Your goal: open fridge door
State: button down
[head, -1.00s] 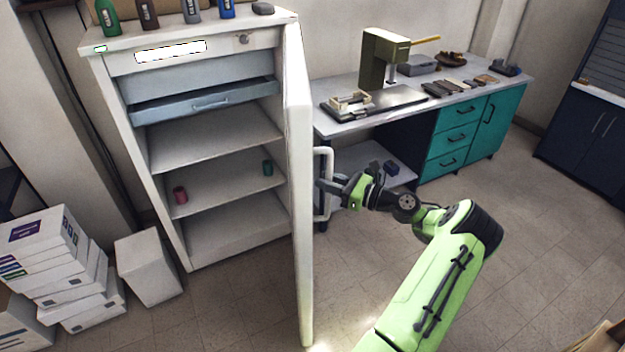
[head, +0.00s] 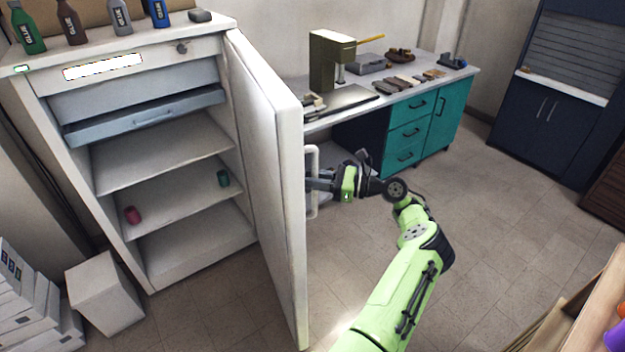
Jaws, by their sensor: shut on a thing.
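The white fridge (head: 141,238) stands at the left with its door (head: 265,160) swung wide open, hinged on its right side. Its shelves and a blue-grey drawer show inside. A white bar handle (head: 312,161) sits on the door's outer face. My gripper (head: 312,183) is shut on this handle, reaching it from the right. The fingertips are partly lost against the handle and door edge.
Several bottles (head: 70,22) stand on top of the fridge. A white box (head: 105,297) and stacked boxes (head: 30,310) are on the floor at left. A workbench (head: 425,100) with teal drawers stands behind the door. The floor at right is clear, with a wooden shelf edge (head: 590,310) at lower right.

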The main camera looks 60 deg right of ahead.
jog(key=shift+r, duration=0.1)
jog(key=c, duration=1.1)
grip_release()
jog(key=b+v, duration=0.1)
jog(key=v, duration=1.4)
jog(key=shift+s, duration=0.4)
